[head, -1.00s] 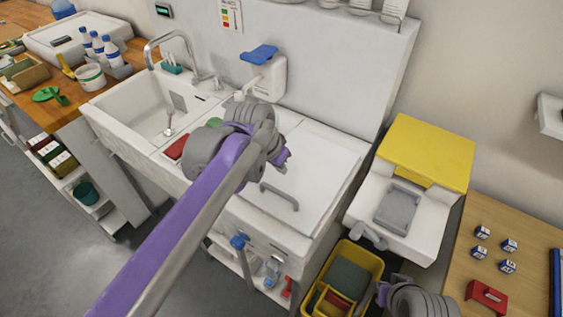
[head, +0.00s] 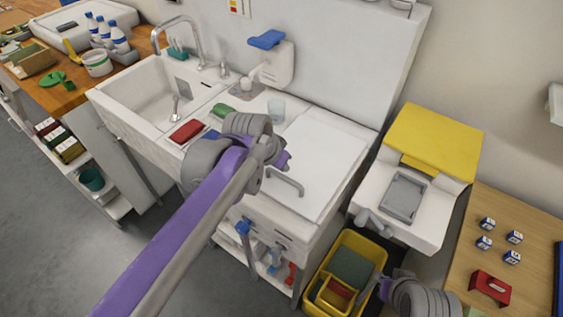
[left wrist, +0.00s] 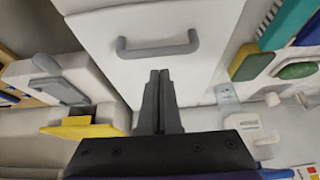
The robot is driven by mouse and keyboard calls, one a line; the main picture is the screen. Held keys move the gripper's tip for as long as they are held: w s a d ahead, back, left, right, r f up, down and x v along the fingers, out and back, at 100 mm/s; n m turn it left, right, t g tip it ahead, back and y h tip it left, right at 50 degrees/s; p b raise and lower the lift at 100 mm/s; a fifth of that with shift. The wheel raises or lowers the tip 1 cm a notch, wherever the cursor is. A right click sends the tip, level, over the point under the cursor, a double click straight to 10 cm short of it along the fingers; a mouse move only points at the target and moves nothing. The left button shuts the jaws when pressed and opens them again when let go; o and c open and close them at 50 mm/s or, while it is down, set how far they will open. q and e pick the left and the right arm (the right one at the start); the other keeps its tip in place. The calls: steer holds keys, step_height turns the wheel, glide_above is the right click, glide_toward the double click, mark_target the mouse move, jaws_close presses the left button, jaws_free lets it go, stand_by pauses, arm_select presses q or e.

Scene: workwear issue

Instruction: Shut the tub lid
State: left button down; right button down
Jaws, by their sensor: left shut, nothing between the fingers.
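The tub lid (head: 325,153) is a white panel with a grey bar handle (head: 287,183), right of the sink. It appears to lie flat or nearly flat over the tub; I cannot tell if a gap is left under its edge. My left gripper (head: 283,160) is above the lid's left part, near the handle, its fingers mostly hidden by the wrist. In the left wrist view its shut, empty fingers (left wrist: 159,74) point at the lid (left wrist: 195,75) beside the handle (left wrist: 157,48). My right gripper (head: 385,288) shows only partly at the bottom, fingers unclear.
A sink (head: 150,100) and tap (head: 178,35) are on the left. A white bin with a yellow lid (head: 435,140) and a yellow crate (head: 377,247) are on the right.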

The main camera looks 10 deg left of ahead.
arm_select(q)
steer(key=v, duration=1.1)
steer(key=shift+s+f, duration=0.15)
steer(key=shift+s, duration=0.1)
steer(key=s+a+f+n+y, duration=0.1)
steer(key=s+a+f+n, duration=0.1)
steer(key=s+f, duration=0.5)
steer(key=s+a+f+n+y, duration=0.1)
steer(key=s+a+f+n, duration=0.1)
steer(key=s+f, duration=0.4)
step_height(320, 180, down, 5)
steer(key=shift+s+a+f+n, duration=0.15)
steer(key=shift+s+a+n, duration=0.2)
steer(key=shift+a, duration=0.25)
steer(key=shift+s+a, duration=0.1)
